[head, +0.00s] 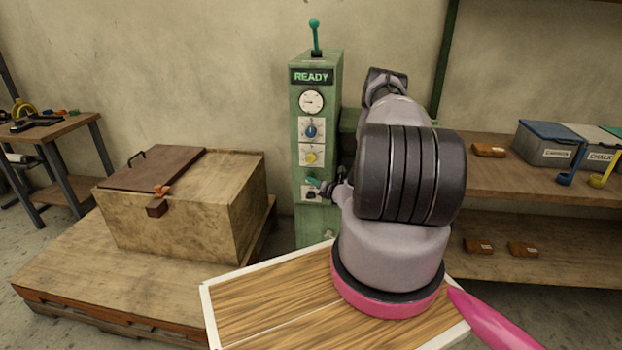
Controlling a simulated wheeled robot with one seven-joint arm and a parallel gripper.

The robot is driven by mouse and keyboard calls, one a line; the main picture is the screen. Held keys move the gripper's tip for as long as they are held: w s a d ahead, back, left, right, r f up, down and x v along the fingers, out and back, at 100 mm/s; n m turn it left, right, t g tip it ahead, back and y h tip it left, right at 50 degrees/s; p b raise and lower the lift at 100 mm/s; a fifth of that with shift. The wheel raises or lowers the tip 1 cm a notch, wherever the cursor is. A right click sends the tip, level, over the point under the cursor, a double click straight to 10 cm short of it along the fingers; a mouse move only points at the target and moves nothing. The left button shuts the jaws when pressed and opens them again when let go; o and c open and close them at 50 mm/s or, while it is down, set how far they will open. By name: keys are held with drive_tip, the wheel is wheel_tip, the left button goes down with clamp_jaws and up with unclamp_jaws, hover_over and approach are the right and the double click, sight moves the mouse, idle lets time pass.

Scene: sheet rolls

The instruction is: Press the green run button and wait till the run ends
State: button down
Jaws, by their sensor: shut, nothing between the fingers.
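The green machine panel (316,140) stands upright against the wall, with a lit sign reading READY (311,77). A green button (312,181) sits low on its front, below the yellow knob (311,157). My gripper (324,188) is shut and empty. It is small and dark in the head view, just right of the green button and close to the panel face. I cannot tell whether it touches the button. My arm hides the panel's right side and part of its lower front.
A round gauge (312,101), a blue knob (311,131) and a teal lever (315,33) are also on the panel. A wooden crate (180,215) stands left on a pallet (80,262). Shelves (550,182) with labelled boxes (549,146) stand right. A white-edged wooden board (262,312) lies in front.

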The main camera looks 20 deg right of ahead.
drive_tip(key=shift+w+d, duration=0.3)
drive_tip(key=shift+w, duration=0.15)
idle(0.6)
drive_tip(key=shift+s, duration=0.1)
drive_tip(key=shift+s+a, duration=0.5)
drive_tip(key=shift+s, duration=0.2)
drive_tip(key=shift+s+a, duration=0.75)
drive_tip(key=shift+s, duration=0.3)
drive_tip(key=shift+s+a, duration=0.7)
drive_tip(key=shift+s, duration=0.35)
